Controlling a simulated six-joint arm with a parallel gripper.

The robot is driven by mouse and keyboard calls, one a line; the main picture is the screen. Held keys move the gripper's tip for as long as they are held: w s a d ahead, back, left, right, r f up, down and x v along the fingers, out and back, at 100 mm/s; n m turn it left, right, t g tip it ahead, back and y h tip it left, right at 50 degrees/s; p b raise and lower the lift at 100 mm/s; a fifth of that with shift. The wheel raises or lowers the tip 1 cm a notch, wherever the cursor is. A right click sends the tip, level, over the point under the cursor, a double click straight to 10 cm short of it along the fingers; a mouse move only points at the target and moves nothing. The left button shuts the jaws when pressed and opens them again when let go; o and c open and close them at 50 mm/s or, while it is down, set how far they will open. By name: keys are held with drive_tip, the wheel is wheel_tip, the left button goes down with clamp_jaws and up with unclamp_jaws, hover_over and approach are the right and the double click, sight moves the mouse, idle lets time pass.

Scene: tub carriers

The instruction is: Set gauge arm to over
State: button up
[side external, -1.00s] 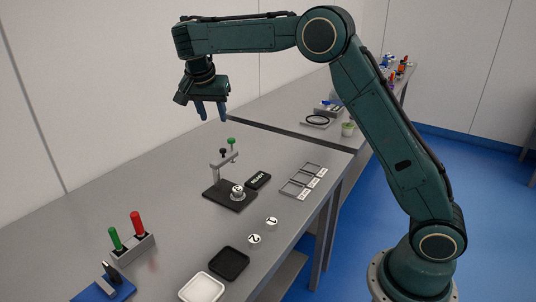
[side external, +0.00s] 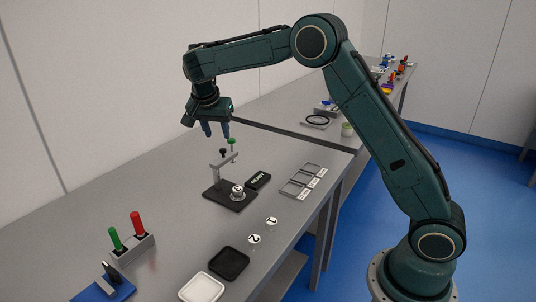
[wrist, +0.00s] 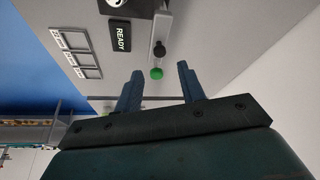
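The gauge (side external: 231,203) has a dark base plate and a grey post with a grey gauge arm (side external: 226,161) on top. The arm carries a green knob (side external: 231,141) and a black knob (side external: 222,152). A round tub marked 3 (side external: 237,192) sits on the base. My gripper (side external: 216,135) is open and empty, pointing down a little above the green knob in the side view. In the wrist view the green knob (wrist: 156,73) lies between the open fingertips (wrist: 159,69), with the black knob (wrist: 159,49) just beyond. I cannot tell the exact gap.
A black READY sign (side external: 258,180) lies beside the gauge, with grey frames (side external: 294,188) to its right. Two numbered tubs (side external: 271,222), a black tray (side external: 229,263) and a white tray (side external: 202,288) lie in front. A holder (side external: 133,249) with green and red handles stands at left.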

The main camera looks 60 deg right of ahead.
sight(222, 149)
drive_tip(key=x, duration=0.7)
drive_tip(key=shift+d+f, duration=0.1)
drive_tip(key=shift+f, duration=0.1)
clamp_jaws()
